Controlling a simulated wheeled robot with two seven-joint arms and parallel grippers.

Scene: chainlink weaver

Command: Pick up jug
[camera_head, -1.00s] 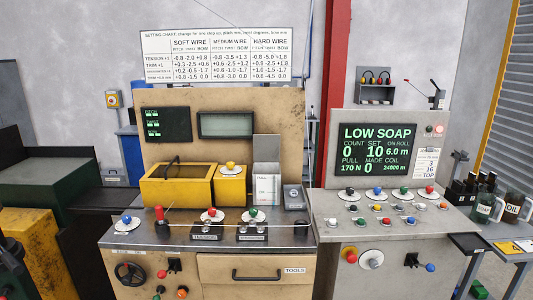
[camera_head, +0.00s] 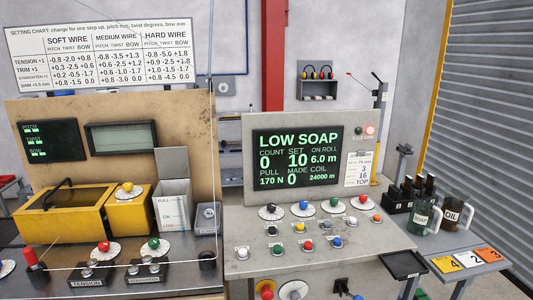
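Two jugs stand at the right on the side table beside the control console. The nearer jug (camera_head: 422,219) is dark green-grey with a pale label that seems to read SOAP. The jug labelled OIL (camera_head: 452,214) is dark, stands just right of and behind it, and has a handle on its right side. Both look upright. Neither of my grippers shows in the head view.
The console (camera_head: 300,235) with knobs and a LOW SOAP screen (camera_head: 297,157) stands left of the jugs. A black rack of bottles (camera_head: 399,196) is close behind them. A dark tray (camera_head: 402,265) and numbered cards (camera_head: 468,259) lie in front. A shutter (camera_head: 490,130) is at the right.

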